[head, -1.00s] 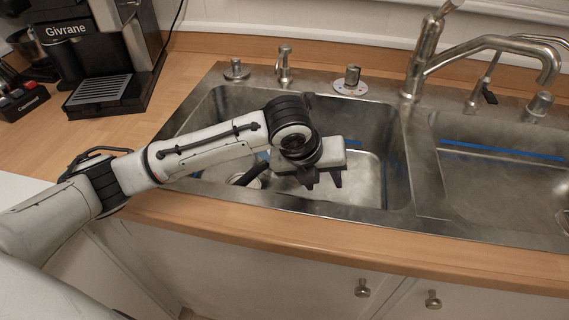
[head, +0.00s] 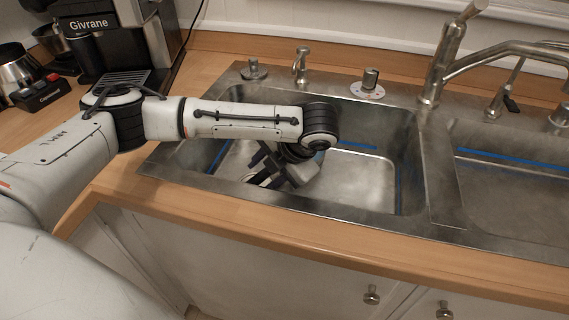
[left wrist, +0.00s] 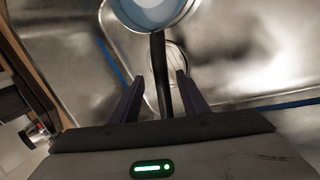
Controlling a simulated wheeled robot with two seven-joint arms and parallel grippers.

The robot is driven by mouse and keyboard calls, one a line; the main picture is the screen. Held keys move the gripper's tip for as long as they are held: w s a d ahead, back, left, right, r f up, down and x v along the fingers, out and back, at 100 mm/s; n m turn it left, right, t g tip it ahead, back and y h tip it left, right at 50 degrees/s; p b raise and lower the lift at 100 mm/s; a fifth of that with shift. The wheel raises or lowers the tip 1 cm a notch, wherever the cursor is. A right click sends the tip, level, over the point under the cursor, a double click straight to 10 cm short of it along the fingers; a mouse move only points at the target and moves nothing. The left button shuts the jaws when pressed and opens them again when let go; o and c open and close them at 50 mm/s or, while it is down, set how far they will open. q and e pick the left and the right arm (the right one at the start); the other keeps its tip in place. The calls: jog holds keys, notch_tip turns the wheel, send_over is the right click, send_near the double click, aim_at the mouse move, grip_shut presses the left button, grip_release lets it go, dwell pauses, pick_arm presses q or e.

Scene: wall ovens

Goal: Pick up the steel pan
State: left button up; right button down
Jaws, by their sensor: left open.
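The steel pan (left wrist: 152,14) shows at the top of the left wrist view, with a pale bluish inside. Its dark handle (left wrist: 159,62) runs down between the two fingers of my left gripper (left wrist: 159,76). The fingers are open, one on each side of the handle. In the head view my left gripper (head: 257,169) is low inside the left sink basin (head: 372,180), tilted down to the left. Only a bit of the pan (head: 256,180) shows there; the gripper hides the rest. My right gripper is not in view.
The basin's walls and front rim (head: 300,203) surround the gripper closely. A faucet (head: 437,65) and a second basin (head: 510,185) are to the right. A black coffee machine (head: 110,45) stands on the wooden counter at the back left. The right part of the left basin is clear.

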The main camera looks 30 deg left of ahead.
aim_at(263, 174)
pick_arm(q)
jog(key=x, duration=0.3)
jog(key=shift+w+a+f, duration=0.1)
jog(key=shift+f, duration=0.2)
grip_shut()
dwell(1.1)
jog(key=shift+w+r, duration=0.15)
jog(key=shift+r, duration=0.05)
